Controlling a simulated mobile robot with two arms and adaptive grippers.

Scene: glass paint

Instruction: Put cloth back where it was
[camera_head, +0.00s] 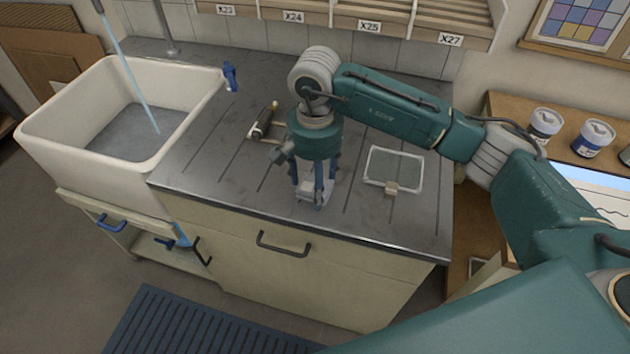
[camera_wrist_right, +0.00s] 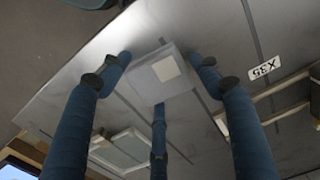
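A small pale, flat-topped item with a lighter square on it (camera_wrist_right: 165,70), which looks like the folded cloth, lies among my right fingertips. It also shows in the head view (camera_head: 308,193), low at the counter top. My right gripper (camera_head: 314,190) points down over the counter, its blue fingers spread around the item; in the wrist view (camera_wrist_right: 160,75) the fingertips are near its edges. I cannot tell whether they touch it or whether it rests on the counter. My left gripper is not in view.
A brush-like tool (camera_head: 264,122) lies left. A white sink (camera_head: 60,115) with running water stands left. Paint cans (camera_head: 591,138) stand right.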

